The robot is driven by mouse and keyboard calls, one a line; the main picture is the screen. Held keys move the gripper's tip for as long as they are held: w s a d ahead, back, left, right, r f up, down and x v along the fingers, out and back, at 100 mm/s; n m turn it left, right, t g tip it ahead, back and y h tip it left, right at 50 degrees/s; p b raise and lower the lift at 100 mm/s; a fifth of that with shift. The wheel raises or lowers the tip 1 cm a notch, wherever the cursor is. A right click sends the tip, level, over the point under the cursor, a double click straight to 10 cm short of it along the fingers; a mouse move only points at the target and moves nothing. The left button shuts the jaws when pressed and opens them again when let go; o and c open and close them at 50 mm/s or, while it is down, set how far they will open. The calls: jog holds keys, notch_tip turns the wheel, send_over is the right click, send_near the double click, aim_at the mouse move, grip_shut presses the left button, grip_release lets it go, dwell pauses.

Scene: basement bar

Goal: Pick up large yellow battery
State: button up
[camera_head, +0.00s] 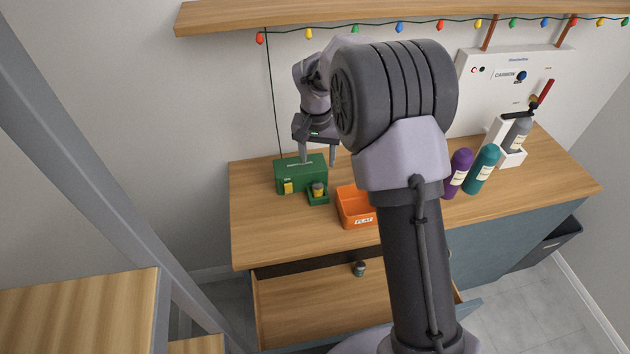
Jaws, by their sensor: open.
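A short battery (318,189) with a yellow band and dark ends stands upright in a small green holder at the front of a green box (300,174) on the wooden counter. It looks like the yellow battery, but its size class is hard to tell. My gripper (318,153) is open and points down over the green box, behind the battery. Its fingers are apart with nothing visible between them. Whether the fingertips touch the box top cannot be told.
An orange bin (355,220) stands right of the battery. An open drawer (310,307) below holds a small dark cylinder (359,268). Purple (458,172) and teal (482,170) bottles and a white carbonator (512,85) stand right. A shelf (300,14) hangs above.

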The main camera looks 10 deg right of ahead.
aim_at(318, 185)
jog(key=f+b, duration=0.1)
jog(key=f, duration=0.3)
jog(key=w+f, duration=0.1)
jog(key=f, duration=0.3)
jog(key=f+b, duration=0.1)
jog(key=f, duration=0.3)
jog(key=shift+w+d+f+b, duration=0.2)
jog(key=shift+f+b, duration=0.1)
jog(key=shift+f, duration=0.05)
jog(key=shift+s+r, duration=0.1)
jog(key=shift+c, duration=1.3)
grip_shut()
